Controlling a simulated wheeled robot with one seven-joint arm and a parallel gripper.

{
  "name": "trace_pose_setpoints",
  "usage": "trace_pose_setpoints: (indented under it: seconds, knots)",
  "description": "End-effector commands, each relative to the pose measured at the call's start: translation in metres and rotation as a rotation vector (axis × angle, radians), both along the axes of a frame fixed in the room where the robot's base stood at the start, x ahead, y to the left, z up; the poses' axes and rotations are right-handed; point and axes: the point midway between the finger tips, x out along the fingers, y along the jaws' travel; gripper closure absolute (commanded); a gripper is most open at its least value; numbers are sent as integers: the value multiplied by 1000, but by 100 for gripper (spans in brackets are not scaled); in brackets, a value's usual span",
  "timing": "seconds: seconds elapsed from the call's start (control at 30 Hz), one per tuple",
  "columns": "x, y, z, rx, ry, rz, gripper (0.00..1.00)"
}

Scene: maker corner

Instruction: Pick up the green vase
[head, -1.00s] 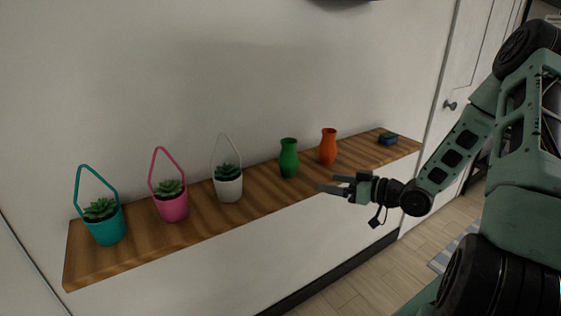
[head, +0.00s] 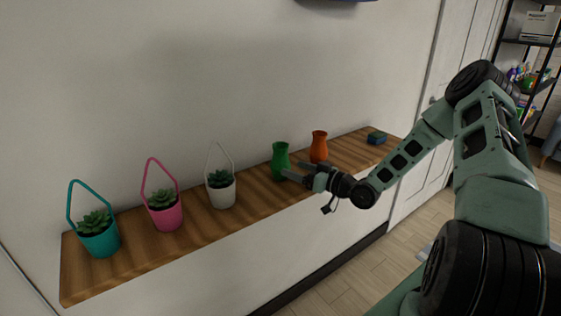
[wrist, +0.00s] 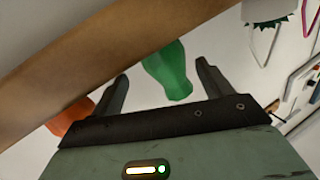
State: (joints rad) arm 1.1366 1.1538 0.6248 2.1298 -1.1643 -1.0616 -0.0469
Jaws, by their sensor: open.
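The green vase (head: 280,158) stands upright on the wooden shelf (head: 250,193), between the white pot and the orange vase. My gripper (head: 289,172) is open, with its fingertips at the vase's front right side in the head view. In the wrist view the green vase (wrist: 169,72) shows between the two spread fingers of my gripper (wrist: 163,78). The fingers hide a little of the vase's lower part in the head view. I cannot tell whether they touch it.
The orange vase (head: 319,147) stands close on the right, behind my gripper. White (head: 221,188), pink (head: 164,210) and teal (head: 98,234) handled pots with succulents stand to the left. A small dark blue item (head: 377,138) lies at the right end. The wall is close behind.

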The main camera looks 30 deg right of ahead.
Motion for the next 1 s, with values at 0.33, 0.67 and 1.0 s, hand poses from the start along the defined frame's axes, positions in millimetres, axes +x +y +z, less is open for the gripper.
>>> trace_pose_setpoints:
  seconds: [0.33, 0.67, 1.0]
  knots:
    - [36, 21, -1, 2, 1, 0, 21]
    - [47, 26, -4, 0, 1, -1, 21]
    - [47, 26, -4, 0, 1, -1, 70]
